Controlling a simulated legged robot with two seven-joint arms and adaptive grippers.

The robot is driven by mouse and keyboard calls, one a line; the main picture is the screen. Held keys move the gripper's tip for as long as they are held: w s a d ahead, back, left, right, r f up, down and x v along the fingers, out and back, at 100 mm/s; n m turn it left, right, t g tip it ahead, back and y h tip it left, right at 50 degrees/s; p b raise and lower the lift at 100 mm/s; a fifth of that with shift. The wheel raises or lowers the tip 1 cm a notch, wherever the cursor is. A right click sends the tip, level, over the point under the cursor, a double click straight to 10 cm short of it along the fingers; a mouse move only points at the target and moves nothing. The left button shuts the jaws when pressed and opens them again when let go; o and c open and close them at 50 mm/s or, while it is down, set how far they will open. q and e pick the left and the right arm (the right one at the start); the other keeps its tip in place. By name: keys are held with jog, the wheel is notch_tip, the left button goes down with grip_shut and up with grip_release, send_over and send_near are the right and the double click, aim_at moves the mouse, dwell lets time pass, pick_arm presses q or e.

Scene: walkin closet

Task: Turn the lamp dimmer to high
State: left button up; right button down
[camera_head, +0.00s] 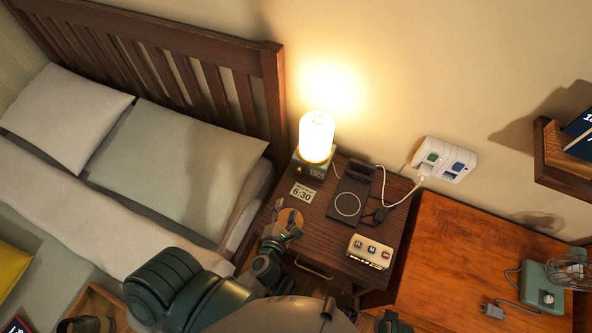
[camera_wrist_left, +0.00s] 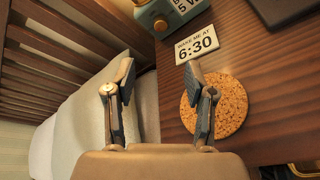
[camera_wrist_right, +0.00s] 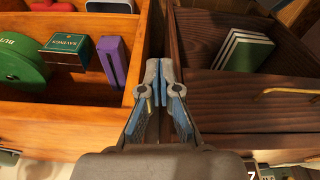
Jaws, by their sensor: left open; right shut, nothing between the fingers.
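The lit lamp (camera_head: 316,138) stands on the nightstand (camera_head: 335,212) against the wall, its teal base (camera_head: 313,168) below the glowing shade. In the left wrist view the lamp base (camera_wrist_left: 181,12) shows at the top, with a round brass knob (camera_wrist_left: 160,25) on it; its setting is not readable. My left gripper (camera_head: 284,228) is open and empty over the cork coaster (camera_wrist_left: 218,104), short of the lamp; its fingers also show in the left wrist view (camera_wrist_left: 161,80). My right gripper (camera_wrist_right: 160,72) is shut and empty, beside open drawers.
A "WAKE ME AT 6:30" card (camera_wrist_left: 197,44) lies between the left gripper and the lamp. The bed (camera_head: 170,165) is at left; open drawers (camera_wrist_right: 55,128) flank the right gripper.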

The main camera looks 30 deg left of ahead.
aim_at(299, 172)
pick_arm(q)
jog(key=shift+w+a+f+n, duration=0.1)
jog(key=shift+a+f+n, duration=0.05)
jog(key=shift+f+n, duration=0.15)
jog(key=b+x, duration=0.2)
jog(key=x, duration=1.2)
jog(key=shift+f, duration=0.1)
jog(key=shift+x, duration=1)
jog(key=shift+w+a+f, duration=0.1)
jog(key=shift+w, duration=0.25)
pick_arm(e)
notch_tip(299, 172, up, 6)
jog(key=t, duration=0.1)
jog(key=shift+w+a, duration=0.15)
jog(key=shift+w, duration=0.05)
pick_arm(q)
jog(key=shift+c, duration=0.2)
grip_shut()
jog(key=shift+m+p, duration=0.4)
pick_arm(e)
jog(key=shift+s+f+g, duration=0.2)
jog(key=shift+s+f, duration=0.05)
jog(key=shift+f, duration=0.3)
jog(key=shift+s+f+g, duration=0.2)
jog(key=shift+s+f, duration=0.05)
jog(key=shift+f, duration=0.3)
